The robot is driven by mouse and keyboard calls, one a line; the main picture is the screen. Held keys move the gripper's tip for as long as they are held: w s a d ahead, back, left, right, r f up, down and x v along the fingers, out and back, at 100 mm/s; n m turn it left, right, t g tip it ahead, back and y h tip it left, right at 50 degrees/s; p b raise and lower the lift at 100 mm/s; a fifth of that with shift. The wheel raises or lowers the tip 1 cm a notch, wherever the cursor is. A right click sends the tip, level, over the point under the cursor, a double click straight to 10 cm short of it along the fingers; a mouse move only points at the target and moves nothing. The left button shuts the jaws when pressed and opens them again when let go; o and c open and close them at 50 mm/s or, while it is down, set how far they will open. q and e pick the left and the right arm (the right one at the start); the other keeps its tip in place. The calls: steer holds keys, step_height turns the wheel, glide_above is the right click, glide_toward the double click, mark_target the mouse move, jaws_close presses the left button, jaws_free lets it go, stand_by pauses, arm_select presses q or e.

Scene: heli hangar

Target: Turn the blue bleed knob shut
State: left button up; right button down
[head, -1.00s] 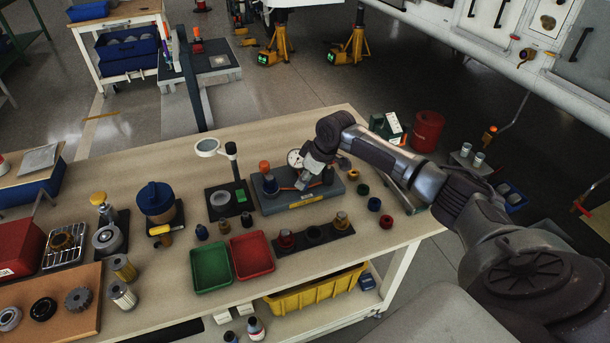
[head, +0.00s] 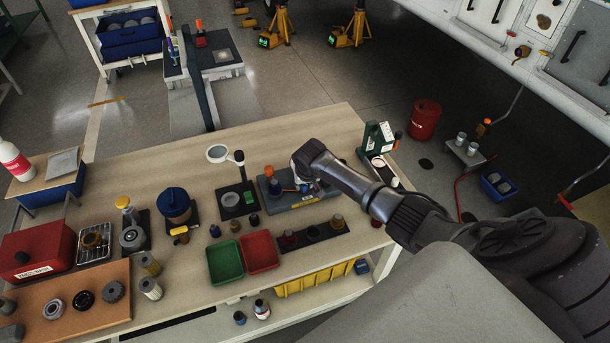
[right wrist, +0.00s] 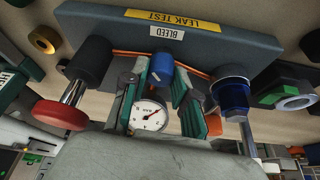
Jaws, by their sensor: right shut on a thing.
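The leak test block (head: 318,202) is a grey block on the bench in the head view. It shows upside down in the right wrist view (right wrist: 235,42), with a BLEED label (right wrist: 167,32) beside the blue bleed knob (right wrist: 161,76). My right gripper (right wrist: 160,84) has a finger on each side of the blue knob and is shut on it. A round dial gauge (right wrist: 149,115) shows between the fingers. In the head view my right gripper (head: 308,178) is over the block and hides the knob. My left gripper is out of view.
In the right wrist view a red-capped fitting (right wrist: 60,114) and a blue fitting (right wrist: 232,94) flank the fingers. A magnifier stand (head: 240,172), green tray (head: 225,262) and red tray (head: 261,252) are close to the block.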

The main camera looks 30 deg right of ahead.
steer(key=shift+a+r+m+h+p, duration=0.15)
steer(key=shift+m+h+p, duration=0.2)
steer(key=shift+m, duration=0.65)
steer(key=shift+m+g, duration=0.3)
steer(key=shift+m, duration=0.5)
steer(key=shift+w+m+g+h, duration=0.1)
steer(key=shift+m+g+h, duration=0.5)
steer(key=shift+m, duration=1.1)
steer(key=c, duration=0.9)
jaws_free()
steer(key=v, duration=1.1)
steer(key=shift+a+r, duration=0.2)
steer(key=shift+r, duration=0.1)
